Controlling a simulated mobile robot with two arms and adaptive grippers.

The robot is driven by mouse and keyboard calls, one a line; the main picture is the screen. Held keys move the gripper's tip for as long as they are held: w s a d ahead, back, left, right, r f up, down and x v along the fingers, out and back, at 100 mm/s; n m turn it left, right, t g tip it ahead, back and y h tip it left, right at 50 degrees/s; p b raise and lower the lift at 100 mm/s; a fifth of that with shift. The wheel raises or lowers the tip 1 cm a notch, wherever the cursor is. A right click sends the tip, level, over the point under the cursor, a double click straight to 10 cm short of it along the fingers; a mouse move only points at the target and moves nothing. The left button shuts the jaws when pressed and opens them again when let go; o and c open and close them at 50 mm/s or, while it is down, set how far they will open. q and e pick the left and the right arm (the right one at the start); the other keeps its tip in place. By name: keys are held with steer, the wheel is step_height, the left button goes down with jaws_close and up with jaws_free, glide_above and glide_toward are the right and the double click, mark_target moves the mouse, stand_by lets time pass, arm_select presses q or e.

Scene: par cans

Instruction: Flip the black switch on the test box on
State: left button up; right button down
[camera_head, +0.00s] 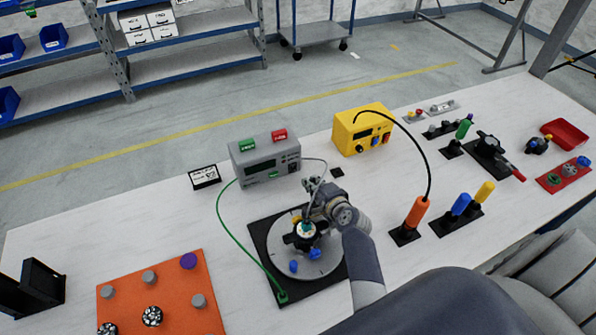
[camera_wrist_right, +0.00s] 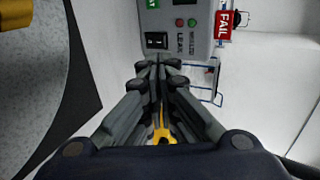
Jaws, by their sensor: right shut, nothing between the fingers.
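The grey test box (camera_head: 265,172) stands at the middle of the table, with a display and a green and a red tag on top. Its front face shows in the right wrist view (camera_wrist_right: 175,50). The black switch (camera_wrist_right: 157,40) is in that face, just beyond the fingertips; its position is too small to tell. My right gripper (camera_head: 312,184) is in front of the box's right end. In the wrist view the fingers of my right gripper (camera_wrist_right: 158,64) are shut and empty, pointing at the switch. Whether they touch it I cannot tell. My left gripper is not in view.
A round turntable plate (camera_head: 275,242) on a black mat lies below the right gripper. A green cable (camera_head: 233,230) runs from the box to the mat. A yellow box (camera_head: 345,125) stands right of the test box. An orange board (camera_head: 175,285) lies front left.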

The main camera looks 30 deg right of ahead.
mark_target(295, 167)
steer(key=shift+w+f, duration=0.25)
steer(key=shift+w, duration=0.05)
steer(key=b+x, duration=0.7)
steer(key=x, duration=0.2)
steer(key=shift+w, duration=0.2)
